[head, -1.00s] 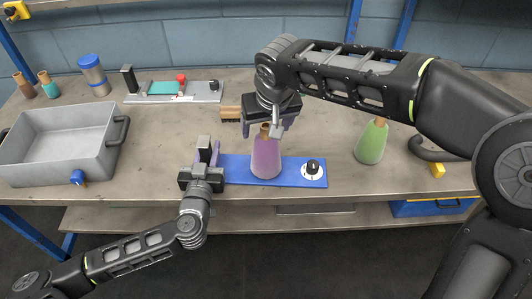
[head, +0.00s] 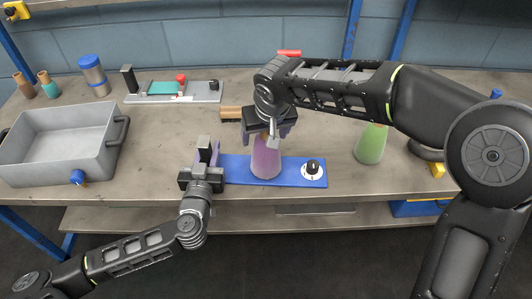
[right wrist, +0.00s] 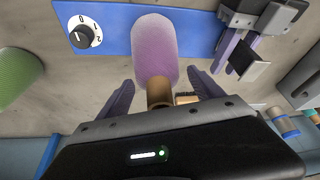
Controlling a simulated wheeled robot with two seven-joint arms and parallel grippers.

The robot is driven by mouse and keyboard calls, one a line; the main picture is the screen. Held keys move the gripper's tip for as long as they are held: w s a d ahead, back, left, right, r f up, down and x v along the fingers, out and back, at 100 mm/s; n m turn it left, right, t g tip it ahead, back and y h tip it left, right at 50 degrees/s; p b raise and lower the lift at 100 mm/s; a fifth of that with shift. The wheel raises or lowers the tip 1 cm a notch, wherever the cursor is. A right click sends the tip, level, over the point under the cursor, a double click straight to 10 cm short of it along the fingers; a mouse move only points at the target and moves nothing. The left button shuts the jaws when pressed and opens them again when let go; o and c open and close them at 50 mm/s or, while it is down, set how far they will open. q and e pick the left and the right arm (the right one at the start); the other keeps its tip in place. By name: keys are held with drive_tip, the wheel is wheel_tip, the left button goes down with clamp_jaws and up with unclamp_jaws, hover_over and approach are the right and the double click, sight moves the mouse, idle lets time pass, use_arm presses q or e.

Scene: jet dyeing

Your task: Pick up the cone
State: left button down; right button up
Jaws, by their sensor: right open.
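A purple cone (head: 265,160) stands upright on a blue plate (head: 235,168) with a dial. It also shows in the right wrist view (right wrist: 154,48), its brown tip (right wrist: 160,92) toward my gripper. My right gripper (head: 270,128) is over the cone's top; in the right wrist view its open fingers (right wrist: 163,95) lie on either side of the tip, with gaps. My left gripper (head: 205,160) is at the plate's left end, left of the cone; whether its jaws are open is unclear.
A grey metal basin (head: 60,150) with a blue valve stands at the left. Bare bench lies right of the plate.

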drive_tip(key=shift+c, duration=0.5)
clamp_jaws()
idle(0.5)
drive_tip(key=shift+r, duration=0.1)
